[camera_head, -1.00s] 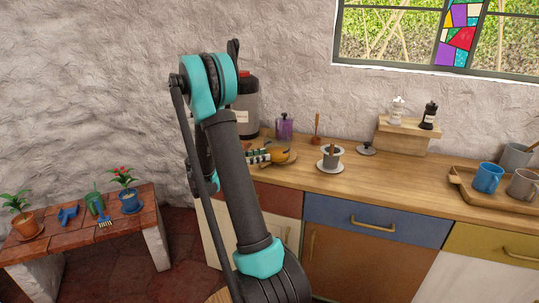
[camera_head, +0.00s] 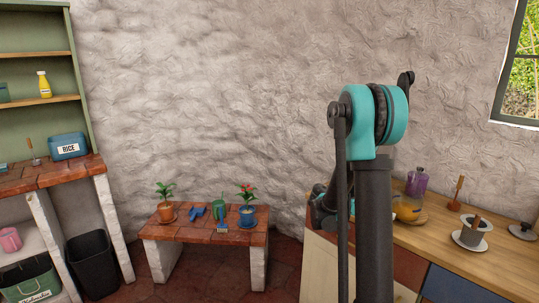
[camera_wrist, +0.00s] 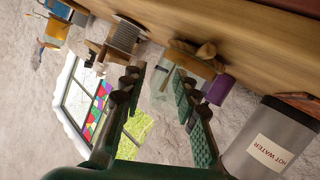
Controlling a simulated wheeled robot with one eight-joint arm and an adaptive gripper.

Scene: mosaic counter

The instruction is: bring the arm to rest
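My gripper (camera_wrist: 158,74) shows in the wrist view with its two dark, green-padded fingers spread apart. I see nothing held between them. In the head view my arm (camera_head: 374,200) stands upright with its teal elbow at the top, in front of the wall and the counter's left end. My gripper cannot be made out clearly there, behind the arm. In the wrist view, which is strongly tilted, the hot water container (camera_wrist: 262,145) is at the lower right and a purple jar (camera_wrist: 218,89) is beyond the right finger.
A low tiled bench (camera_head: 185,232) with potted plants stands by the wall. At the left are green shelves (camera_head: 85,95), a rice box (camera_head: 68,146) and a black bin (camera_head: 92,265).

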